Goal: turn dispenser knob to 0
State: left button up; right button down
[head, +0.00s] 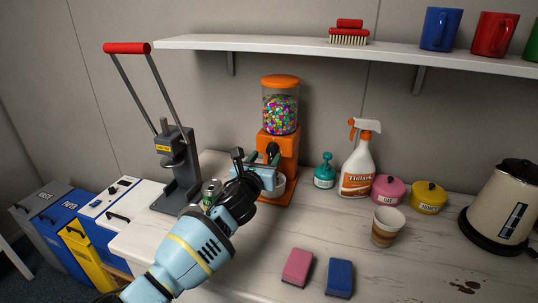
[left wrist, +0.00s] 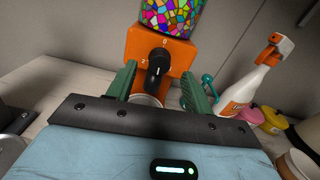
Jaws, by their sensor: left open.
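The candy dispenser (head: 281,146) is orange with a clear jar of colourful candy and stands at the back of the counter. Its black knob (left wrist: 158,62) faces me on the orange front in the left wrist view. A "0" is marked above the knob and a "2" to its left. A small white mark shows on the lower part of the knob; I cannot tell surely which number it is set to. My left gripper (head: 264,161) is open in front of the dispenser. In the left wrist view its green fingers (left wrist: 158,76) stand on either side of the knob, apparently apart from it.
A white bowl (head: 279,186) sits under the dispenser. A grey press with a red handle (head: 127,47) stands left, a can (head: 211,190) beside my arm. Teal pump bottle (head: 325,172), spray bottle (head: 357,170) and paper cup (head: 386,227) are right. A shelf (head: 300,46) runs above.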

aim_at(270, 150)
pick_arm(q)
jog(key=x, duration=0.2)
jog(key=b, duration=0.1)
jog(key=shift+w+d+f, duration=0.15)
jog(key=shift+w+f, duration=0.1)
jog(key=shift+w, duration=0.15)
jog(key=shift+w+d+r, duration=0.1)
jog(key=shift+w+r, duration=0.05)
jog(key=shift+w, duration=0.25)
pick_arm(e)
jog(key=shift+s+f, duration=0.4)
jog(key=shift+f, duration=0.45)
pick_arm(q)
jog(key=shift+r, duration=0.1)
jog(key=shift+c, duration=0.2)
pick_arm(e)
jog(key=shift+a, duration=0.1)
pick_arm(q)
jog(key=c, duration=0.9)
pick_arm(e)
jog(key=shift+s+f, duration=0.15)
jog(key=shift+f, duration=0.05)
